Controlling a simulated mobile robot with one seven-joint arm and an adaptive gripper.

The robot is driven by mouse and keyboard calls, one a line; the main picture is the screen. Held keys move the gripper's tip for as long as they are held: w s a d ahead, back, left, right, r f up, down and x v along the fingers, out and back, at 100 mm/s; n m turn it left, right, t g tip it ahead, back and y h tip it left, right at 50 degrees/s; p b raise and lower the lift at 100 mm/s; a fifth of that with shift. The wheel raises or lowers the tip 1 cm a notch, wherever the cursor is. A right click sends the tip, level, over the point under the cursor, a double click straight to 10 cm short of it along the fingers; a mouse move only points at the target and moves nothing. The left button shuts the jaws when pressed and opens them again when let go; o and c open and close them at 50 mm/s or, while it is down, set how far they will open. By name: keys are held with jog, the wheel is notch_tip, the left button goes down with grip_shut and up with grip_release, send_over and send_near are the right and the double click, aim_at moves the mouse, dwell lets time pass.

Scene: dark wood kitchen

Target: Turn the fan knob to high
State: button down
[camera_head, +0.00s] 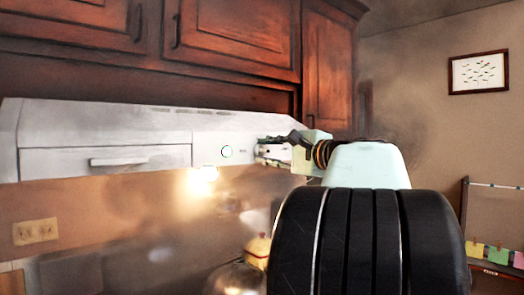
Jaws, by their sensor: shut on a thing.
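A pale range hood (105,125) is mounted under the wood cabinets. The knob's setting cannot be read.
My arm fills the lower right. A lit lamp (203,173) glows under the hood. A yellow item (258,248) and a shiny rounded pot-like thing (235,279) stand below. Cabinets (235,40) are directly above the hood. The wall at right has a framed picture (478,72).

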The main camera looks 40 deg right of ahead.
dwell(0.3)
jog(key=c, duration=1.6)
grip_release()
jog(key=s, duration=1.2)
jog(key=shift+d, duration=0.45)
